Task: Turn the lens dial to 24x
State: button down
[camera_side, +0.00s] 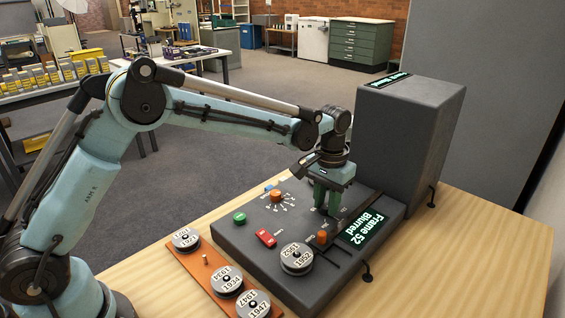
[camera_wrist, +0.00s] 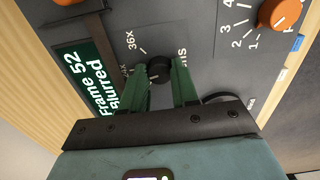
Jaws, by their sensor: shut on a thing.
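The lens dial (camera_wrist: 159,68) is a small black knob on the grey console (camera_side: 233,239). In the wrist view my gripper (camera_wrist: 160,75) has its two green fingers closed on either side of it. A "36X" label shows beside the dial, and another magnification label is partly covered by a finger. I cannot tell for sure which mark the dial points at. In the side view my gripper (camera_side: 328,212) points down at the console and hides the dial. The display (camera_side: 363,228) reads "Frame 52 Blurred"; it also shows in the wrist view (camera_wrist: 85,75).
An orange numbered knob (camera_side: 275,195), green button (camera_side: 239,217), red switch (camera_side: 265,238), orange knob (camera_side: 322,238) and film reel (camera_side: 297,258) are on the console. A tall dark box (camera_side: 405,140) stands behind. A wooden rack (camera_side: 205,257) with reels lies in front.

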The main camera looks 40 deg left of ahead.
aim_at(326, 206)
jog(key=shift+m, duration=1.1)
jog(key=c, duration=0.8)
grip_release()
jog(key=shift+c, duration=0.2)
notch_tip(326, 206, up, 12)
